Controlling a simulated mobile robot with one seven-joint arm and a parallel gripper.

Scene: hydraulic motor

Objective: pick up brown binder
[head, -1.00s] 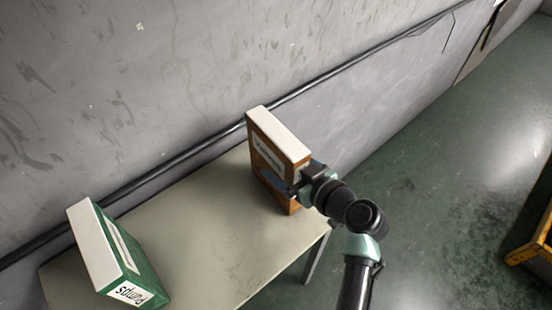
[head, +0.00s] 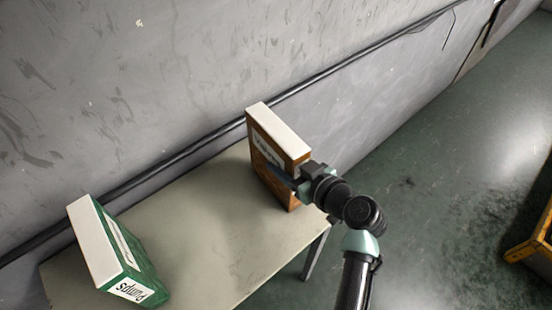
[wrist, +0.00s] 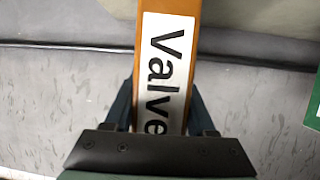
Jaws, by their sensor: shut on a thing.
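The brown binder (head: 268,155) stands upright at the right end of the table in the head view, with a white top and a white label on its spine. In the wrist view the brown binder (wrist: 205,15) fills the middle, and its label reads "Valve", with the lower end hidden by the gripper. My gripper (head: 292,182) is shut on the binder from its right side, with one finger on each side of the spine (wrist: 160,110). Whether the binder's base touches the table is hard to tell.
A green binder labelled "Pumps" (head: 135,265) stands on the left of the table (head: 205,225). A grey wall (head: 150,80) with a dark pipe (head: 190,148) runs behind. Free table surface lies between the binders. A yellow-orange object (head: 530,240) is at the far right.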

